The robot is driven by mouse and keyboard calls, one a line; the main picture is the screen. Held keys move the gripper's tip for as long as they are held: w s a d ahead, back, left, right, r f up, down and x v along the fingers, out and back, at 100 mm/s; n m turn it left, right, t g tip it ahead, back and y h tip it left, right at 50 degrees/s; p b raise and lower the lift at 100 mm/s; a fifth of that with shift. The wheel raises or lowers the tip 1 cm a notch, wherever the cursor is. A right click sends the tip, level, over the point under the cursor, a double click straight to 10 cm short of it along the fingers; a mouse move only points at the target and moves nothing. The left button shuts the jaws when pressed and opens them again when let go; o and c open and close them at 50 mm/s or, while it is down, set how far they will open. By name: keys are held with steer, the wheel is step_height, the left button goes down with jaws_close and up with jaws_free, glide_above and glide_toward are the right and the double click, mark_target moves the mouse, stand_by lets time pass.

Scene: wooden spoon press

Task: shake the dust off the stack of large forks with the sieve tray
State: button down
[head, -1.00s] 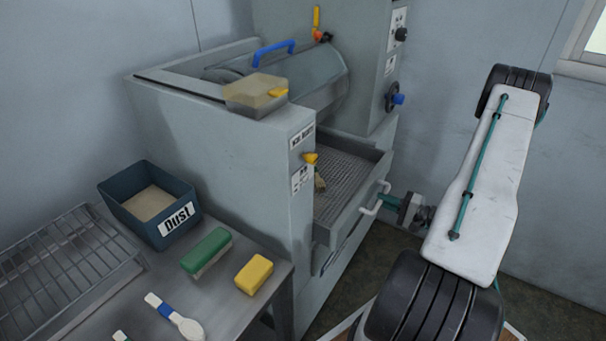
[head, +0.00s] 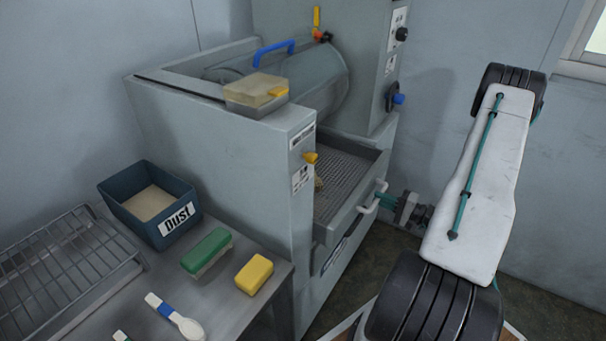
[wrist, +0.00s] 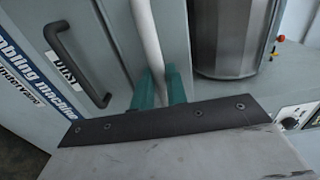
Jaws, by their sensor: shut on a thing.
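The sieve tray (head: 350,172) is a grey drawer with a mesh floor, at the lower front of the grey machine. Its white handle (head: 366,206) faces right; it also shows in the wrist view (wrist: 146,35) as a pale bar. My gripper (head: 381,199) is shut on this handle, with teal fingers on both sides of the bar in the wrist view (wrist: 161,88).
A dust bin (head: 128,207), a green brush (head: 206,249), a yellow block (head: 254,274), a white spoon-shaped tool (head: 181,322) and a wire rack (head: 62,262) are on the side table. A tan-topped box (head: 256,97) sits on the machine. A dark-handled dust drawer (wrist: 66,72) lies below the tray.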

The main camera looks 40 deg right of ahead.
steer(key=x, duration=0.4)
steer(key=shift+w+a, duration=0.15)
steer(key=shift+w, duration=0.2)
stand_by(1.3)
steer(key=shift+s, duration=0.1)
stand_by(1.2)
